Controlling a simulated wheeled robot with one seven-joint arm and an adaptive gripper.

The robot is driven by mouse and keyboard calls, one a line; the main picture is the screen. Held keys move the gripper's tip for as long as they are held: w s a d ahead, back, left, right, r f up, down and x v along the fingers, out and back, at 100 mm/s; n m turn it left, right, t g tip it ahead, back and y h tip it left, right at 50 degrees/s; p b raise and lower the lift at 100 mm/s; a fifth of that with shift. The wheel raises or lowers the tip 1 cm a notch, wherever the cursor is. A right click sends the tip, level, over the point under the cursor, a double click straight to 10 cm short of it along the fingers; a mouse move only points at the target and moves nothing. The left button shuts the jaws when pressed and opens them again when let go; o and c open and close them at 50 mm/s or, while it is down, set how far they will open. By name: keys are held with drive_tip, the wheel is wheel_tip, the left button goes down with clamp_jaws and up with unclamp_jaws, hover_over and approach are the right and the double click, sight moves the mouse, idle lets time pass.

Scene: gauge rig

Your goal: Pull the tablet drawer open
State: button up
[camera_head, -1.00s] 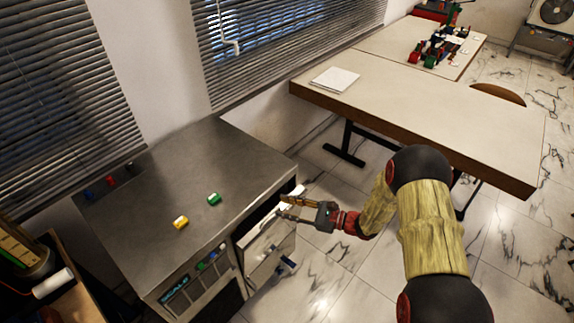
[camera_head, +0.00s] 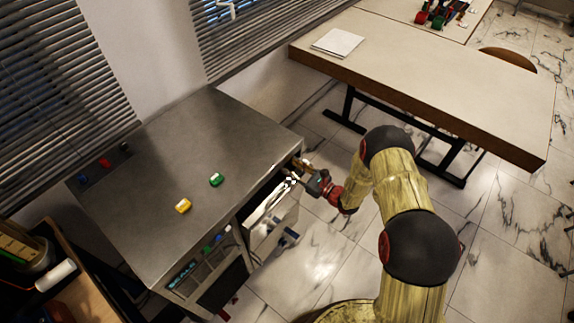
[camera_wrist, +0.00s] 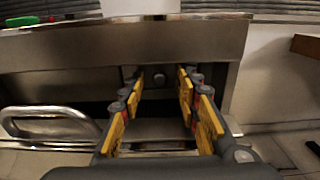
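A metal cabinet (camera_head: 190,160) stands at the left with its front facing right. My gripper (camera_head: 293,178) is at the upper right part of that front, just under the top's edge. In the wrist view my gripper (camera_wrist: 155,95) is open, with its yellow-padded fingers apart and nothing seen between them nearby. A dark recess under the metal top lies ahead, with a small round knob (camera_wrist: 129,72) between the fingers' lines. I cannot tell whether the fingers touch anything. A chrome bar handle (camera_wrist: 50,115) is at the left. Which part is the tablet drawer is unclear.
A pale panel with a handle (camera_head: 285,238) stands out from the cabinet front below my gripper. A long table (camera_head: 430,80) stands behind at the right.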

drive_tip(key=shift+w+a, duration=0.15)
drive_tip(key=shift+a, duration=0.1)
drive_tip(key=shift+c, duration=0.4)
drive_tip(key=c, duration=0.7)
clamp_jaws()
